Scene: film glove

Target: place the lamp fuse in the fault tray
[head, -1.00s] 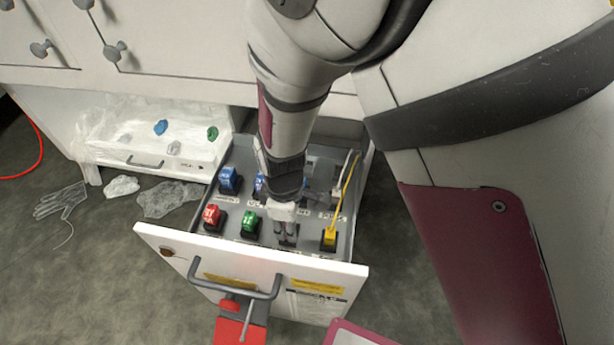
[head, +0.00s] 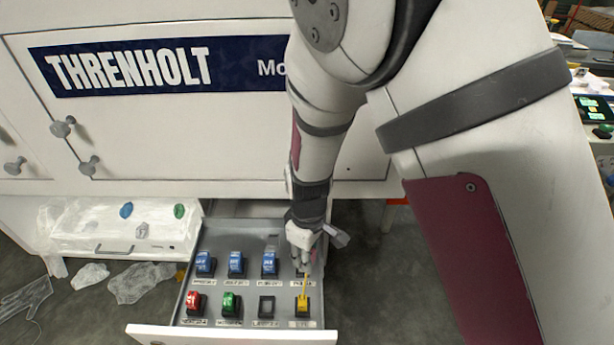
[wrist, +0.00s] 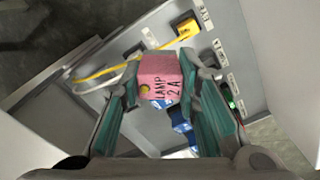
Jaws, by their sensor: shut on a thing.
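The lamp fuse (wrist: 160,78) is a pink block marked "LAMP 2A" in the wrist view. My gripper (wrist: 163,95) is shut on it, with teal pads on either side. In the head view my gripper (head: 303,245) is over the back right part of the open drawer (head: 215,240); the fuse is mostly hidden there. An empty dark socket (head: 266,307) shows in the front row. No tray marked as the fault tray can be read; a white, film-wrapped tray-like unit (head: 85,240) stands left of the drawer.
The drawer holds a red fuse (head: 194,302), a green fuse (head: 231,304), several blue fuses (head: 236,264) and a yellow one (head: 302,304) with a yellow cable. Crumpled film (head: 140,283) lies on the floor at left. Cabinet doors (head: 200,110) rise behind the drawer.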

